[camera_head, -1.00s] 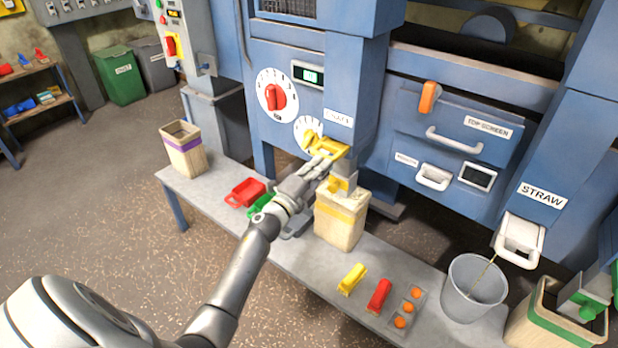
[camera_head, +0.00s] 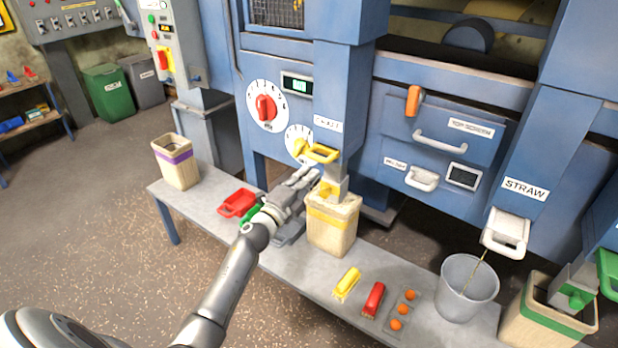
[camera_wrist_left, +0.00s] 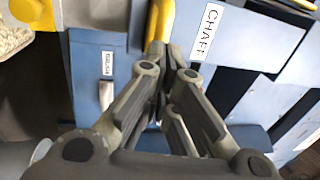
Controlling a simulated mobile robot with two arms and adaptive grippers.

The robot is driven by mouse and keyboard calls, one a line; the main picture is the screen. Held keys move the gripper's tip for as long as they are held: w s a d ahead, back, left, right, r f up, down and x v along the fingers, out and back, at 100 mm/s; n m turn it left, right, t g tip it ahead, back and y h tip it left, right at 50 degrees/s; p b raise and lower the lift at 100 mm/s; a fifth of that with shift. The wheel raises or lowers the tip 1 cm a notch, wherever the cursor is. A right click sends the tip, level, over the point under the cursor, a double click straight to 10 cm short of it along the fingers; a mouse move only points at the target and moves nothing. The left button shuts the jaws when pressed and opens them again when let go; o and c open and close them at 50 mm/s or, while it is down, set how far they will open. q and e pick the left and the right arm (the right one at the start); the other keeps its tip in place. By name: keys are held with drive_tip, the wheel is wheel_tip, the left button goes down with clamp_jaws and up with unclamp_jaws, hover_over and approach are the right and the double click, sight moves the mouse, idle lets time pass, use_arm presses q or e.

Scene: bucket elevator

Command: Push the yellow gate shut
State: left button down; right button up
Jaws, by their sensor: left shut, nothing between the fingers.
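The yellow gate (camera_head: 319,153) is a yellow handle on the front of the blue machine, just below the chaff label and above a spout. My left gripper (camera_head: 308,175) is just below and to the left of the gate handle, shut and empty. In the left wrist view, a yellow bar (camera_wrist_left: 160,22) stands right at the fingertips of my gripper (camera_wrist_left: 163,55). I cannot tell whether they touch. My right gripper is not in view.
A bag with a yellow band (camera_head: 332,222) stands under the spout on the grey bench (camera_head: 290,262). Red scoop (camera_head: 238,203), yellow piece (camera_head: 347,284), red piece (camera_head: 373,299) and a grey bucket (camera_head: 468,288) are on the bench. A dial with a red knob (camera_head: 266,107) is above left.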

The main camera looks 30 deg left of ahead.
use_arm(q)
drive_tip(key=s+f+p, duration=0.1)
drive_tip(key=s+f, duration=0.1)
drive_tip(key=s, duration=0.8)
drive_tip(key=s+d+f+n+g+y+p, duration=0.1)
drive_tip(key=s+d+f+n+g, duration=0.25)
drive_tip(key=f, duration=0.85)
drive_tip(key=s+f+n+g, duration=0.35)
drive_tip(key=s+f, duration=0.35)
drive_tip(key=f, duration=0.5)
drive_tip(key=s+d+f+n+g+y+p, duration=0.1)
drive_tip(key=s+d+f+n+g, duration=0.25)
drive_tip(key=f, duration=0.85)
drive_tip(key=s+d+f+n+g, duration=0.2)
drive_tip(key=s+f, duration=0.3)
drive_tip(key=s, duration=0.6)
drive_tip(key=s+d+f+n+g, duration=0.1)
drive_tip(key=s+f, duration=0.4)
drive_tip(key=s, duration=0.7)
drive_tip(key=s+d+f+n+g+h+p, duration=0.1)
drive_tip(key=s+f+g, duration=0.4)
drive_tip(key=s, duration=0.7)
drive_tip(key=shift+s+d+f+n, duration=0.3)
drive_tip(key=shift+d+n, duration=0.55)
drive_tip(key=shift+d, duration=0.4)
use_arm(e)
wheel_tip(320, 180, up, 4)
drive_tip(key=shift+s+r, duration=0.1)
